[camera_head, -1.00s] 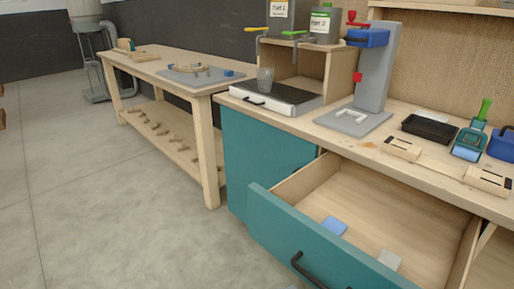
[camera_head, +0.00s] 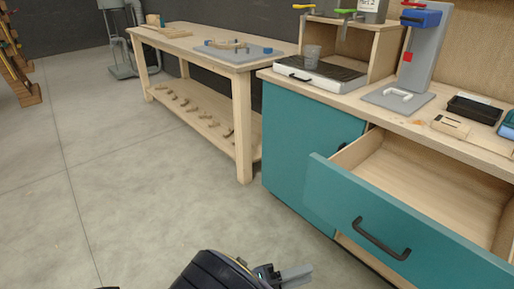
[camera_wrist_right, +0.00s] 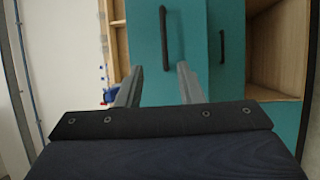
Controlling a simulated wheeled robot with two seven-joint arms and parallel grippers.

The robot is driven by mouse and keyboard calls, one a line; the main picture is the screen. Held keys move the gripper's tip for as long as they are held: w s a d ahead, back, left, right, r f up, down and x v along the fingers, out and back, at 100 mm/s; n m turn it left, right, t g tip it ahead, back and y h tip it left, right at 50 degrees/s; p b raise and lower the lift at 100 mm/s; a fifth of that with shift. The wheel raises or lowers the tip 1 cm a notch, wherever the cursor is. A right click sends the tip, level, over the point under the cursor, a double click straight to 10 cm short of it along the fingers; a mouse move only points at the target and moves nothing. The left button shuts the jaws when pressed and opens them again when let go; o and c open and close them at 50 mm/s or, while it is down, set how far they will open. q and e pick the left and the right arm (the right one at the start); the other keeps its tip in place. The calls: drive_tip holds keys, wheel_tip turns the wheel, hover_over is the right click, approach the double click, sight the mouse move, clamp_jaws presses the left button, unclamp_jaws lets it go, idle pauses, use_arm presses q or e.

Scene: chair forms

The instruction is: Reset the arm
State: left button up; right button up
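My right arm comes in at the bottom of the head view, and its gripper (camera_head: 292,274) is over the floor in front of the cabinet. In the right wrist view the two grey fingers of this gripper (camera_wrist_right: 158,82) stand apart with nothing between them. Teal fronts with dark handles (camera_wrist_right: 166,38) show beyond the fingers. My left gripper is not in view.
The teal drawer (camera_head: 405,222) is pulled out in front of the workbench, to the right of my right gripper. A wooden table (camera_head: 215,50) stands further back. The grey floor (camera_head: 130,200) at left is clear.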

drive_tip(key=s+d+r+m+g+y, duration=0.2)
drive_tip(key=s+d+g+y, duration=0.7)
drive_tip(key=y, duration=0.8)
drive_tip(key=s+d+r+m+t+y+p, duration=0.1)
drive_tip(key=r+t+p, duration=0.3)
drive_tip(key=r+p, duration=0.5)
drive_tip(key=s+d+r+m+t+y+p, duration=0.1)
drive_tip(key=r+t+y+p, duration=0.3)
drive_tip(key=r+p, duration=0.5)
wheel_tip(320, 180, up, 6)
drive_tip(key=shift+s+r+t, duration=0.25)
drive_tip(key=shift+s+t, duration=0.25)
drive_tip(key=shift+t, duration=0.3)
drive_tip(key=shift+d, duration=0.1)
